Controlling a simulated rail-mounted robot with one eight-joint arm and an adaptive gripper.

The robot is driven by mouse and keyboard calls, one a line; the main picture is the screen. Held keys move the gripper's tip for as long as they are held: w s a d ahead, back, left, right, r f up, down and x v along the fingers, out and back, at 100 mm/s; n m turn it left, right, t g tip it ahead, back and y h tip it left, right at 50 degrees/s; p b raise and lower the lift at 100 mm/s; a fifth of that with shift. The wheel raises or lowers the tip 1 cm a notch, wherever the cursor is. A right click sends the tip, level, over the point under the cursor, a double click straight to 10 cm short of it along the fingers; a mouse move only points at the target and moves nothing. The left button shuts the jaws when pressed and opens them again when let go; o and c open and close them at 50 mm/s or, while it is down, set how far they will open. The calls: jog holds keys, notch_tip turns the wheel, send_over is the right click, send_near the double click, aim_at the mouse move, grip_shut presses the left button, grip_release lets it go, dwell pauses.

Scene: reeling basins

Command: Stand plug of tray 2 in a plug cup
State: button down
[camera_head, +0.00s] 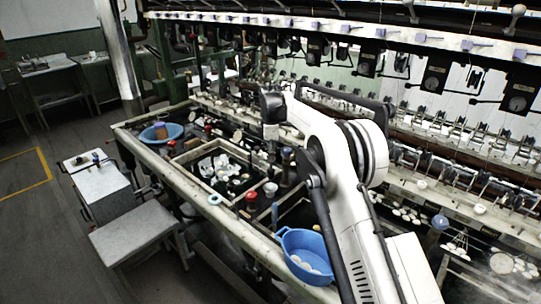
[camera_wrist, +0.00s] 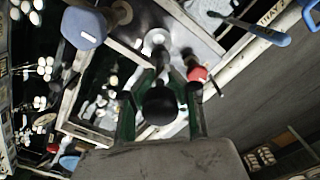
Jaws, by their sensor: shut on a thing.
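My gripper (camera_wrist: 160,112) is shut on a dark, round-ended thing (camera_wrist: 160,104), which looks like the plug, between its two green fingers. In the head view my gripper (camera_head: 270,143) hangs over the basins, and the plug cannot be made out there. A white round cup (camera_wrist: 157,39) lies beyond the fingers in the wrist view; a white cup also shows in the head view (camera_head: 270,188). I cannot tell whether it is a plug cup. A "TRAY 2" label (camera_wrist: 272,14) is at the top right of the wrist view.
A red-topped thing (camera_wrist: 197,74) stands right of the held thing. A blue-topped post (camera_wrist: 84,27) rises at upper left. A blue-ended tool (camera_wrist: 262,33) lies near the edge.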

aim_at(270, 169)
jog(key=shift+w+a, duration=0.2)
jog(key=shift+w, duration=0.05)
jog(key=shift+s+d+f, duration=0.1)
jog(key=shift+f, duration=0.3)
jog(key=shift+f+b, duration=0.45)
jog(key=shift+f, duration=0.95)
jog(key=shift+f+b, duration=1.65)
jog(key=shift+f, duration=0.9)
jog(key=c, duration=1.7)
grip_release()
notch_tip(270, 169, up, 12)
jog(key=shift+r, duration=0.1)
